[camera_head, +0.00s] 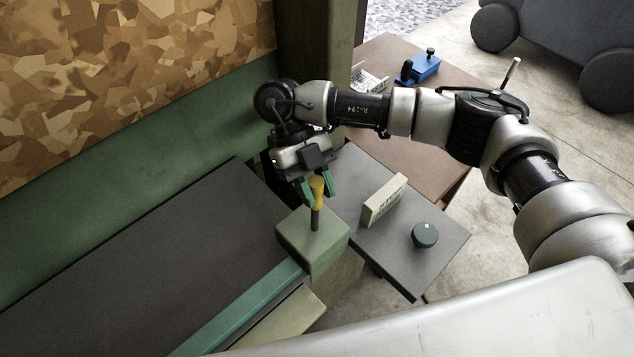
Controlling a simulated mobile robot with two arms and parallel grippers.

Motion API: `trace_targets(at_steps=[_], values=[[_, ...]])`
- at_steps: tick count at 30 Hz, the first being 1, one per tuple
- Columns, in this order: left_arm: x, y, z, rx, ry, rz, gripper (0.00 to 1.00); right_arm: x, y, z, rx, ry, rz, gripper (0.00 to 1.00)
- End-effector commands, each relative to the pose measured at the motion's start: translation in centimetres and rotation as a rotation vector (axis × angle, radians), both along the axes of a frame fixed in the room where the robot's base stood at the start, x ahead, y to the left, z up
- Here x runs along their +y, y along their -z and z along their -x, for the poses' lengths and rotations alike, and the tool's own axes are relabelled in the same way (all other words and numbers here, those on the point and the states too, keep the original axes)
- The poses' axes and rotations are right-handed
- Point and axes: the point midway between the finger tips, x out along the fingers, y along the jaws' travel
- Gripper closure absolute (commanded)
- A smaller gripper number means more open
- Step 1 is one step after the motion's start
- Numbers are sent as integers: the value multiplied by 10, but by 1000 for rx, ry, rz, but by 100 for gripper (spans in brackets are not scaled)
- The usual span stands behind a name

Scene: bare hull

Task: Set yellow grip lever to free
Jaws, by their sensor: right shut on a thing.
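The yellow grip lever (317,188) stands on a dark stem that rises from a green box (313,243) at the corner of a dark bench. The lever looks close to upright. My right gripper (316,190) reaches down from above, its green fingers on both sides of the yellow grip, shut on it. The upper end of the grip is partly hidden by the gripper. My left gripper is out of view.
A grey side panel (430,255) right of the box carries a cream block with lettering (384,200) and a dark round knob (425,234). A brown table (400,152) behind holds a blue device (424,66) and a white tray (369,80). The dark bench top (150,265) is clear.

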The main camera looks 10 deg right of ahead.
Motion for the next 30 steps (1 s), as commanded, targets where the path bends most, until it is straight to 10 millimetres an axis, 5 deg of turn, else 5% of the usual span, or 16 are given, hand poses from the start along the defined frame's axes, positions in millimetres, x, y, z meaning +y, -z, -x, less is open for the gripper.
trace_targets(at_steps=[7, 8, 13, 23, 30], values=[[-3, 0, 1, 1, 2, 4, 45, 0, 1, 0, -2, 3, 1, 100], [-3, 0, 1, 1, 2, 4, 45, 0, 1, 0, -2, 3, 1, 69], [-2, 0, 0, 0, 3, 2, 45, 0, 1, 0, -1, 1, 1, 45], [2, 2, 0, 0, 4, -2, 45, 1, -1, -3, -1, 0, 1, 45], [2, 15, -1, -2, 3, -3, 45, 9, -25, -26, -8, 0, 3, 45]])
